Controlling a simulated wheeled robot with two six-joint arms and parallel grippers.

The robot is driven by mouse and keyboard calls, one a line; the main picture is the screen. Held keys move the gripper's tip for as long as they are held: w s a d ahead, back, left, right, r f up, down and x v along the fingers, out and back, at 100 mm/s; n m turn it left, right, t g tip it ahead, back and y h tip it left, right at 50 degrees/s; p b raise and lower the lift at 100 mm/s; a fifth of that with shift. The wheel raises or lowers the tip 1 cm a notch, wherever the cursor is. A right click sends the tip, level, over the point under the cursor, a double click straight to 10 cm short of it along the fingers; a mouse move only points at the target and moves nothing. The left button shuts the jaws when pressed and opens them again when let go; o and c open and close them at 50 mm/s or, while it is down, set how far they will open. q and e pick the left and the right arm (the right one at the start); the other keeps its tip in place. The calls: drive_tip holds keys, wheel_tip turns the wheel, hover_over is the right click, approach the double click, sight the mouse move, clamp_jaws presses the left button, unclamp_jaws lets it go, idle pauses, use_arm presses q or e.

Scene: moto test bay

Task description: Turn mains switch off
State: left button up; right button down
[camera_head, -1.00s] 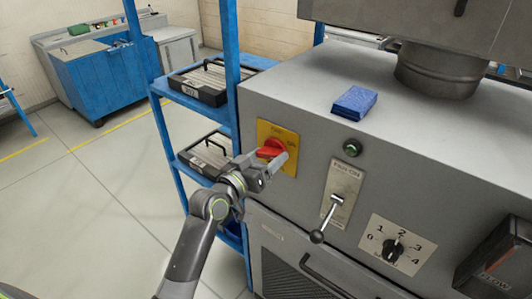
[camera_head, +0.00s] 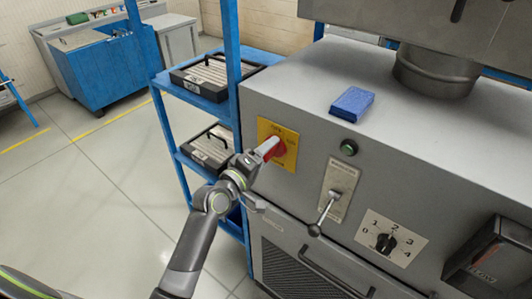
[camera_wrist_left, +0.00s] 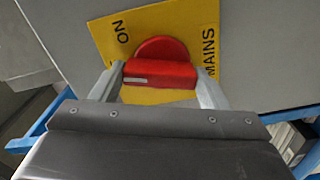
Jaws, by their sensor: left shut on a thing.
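The red mains switch (camera_head: 279,149) sits on a yellow plate (camera_head: 290,162) on the front of the grey machine. In the left wrist view, the switch's red handle (camera_wrist_left: 160,73) lies between my two fingertips, with "ON" lettered on the plate at left and "MAINS" at right. My left gripper (camera_head: 268,148) is shut on the handle, and it also shows in the left wrist view (camera_wrist_left: 158,80). The gripper and wrist hide part of the switch and plate in the head view. My right gripper is not in view.
Right of the switch are a green button (camera_head: 348,148), a fan lever (camera_head: 325,212) and a numbered dial (camera_head: 387,243). A blue block (camera_head: 352,103) lies on the machine top. A blue shelf (camera_head: 190,90) with black-edged trays stands close at left.

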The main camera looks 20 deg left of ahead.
use_arm(q)
drive_tip(key=shift+n, duration=1.6)
drive_tip(key=o, duration=1)
drive_tip(key=shift+b+v, duration=1.9)
drive_tip(key=shift+v, duration=6.85)
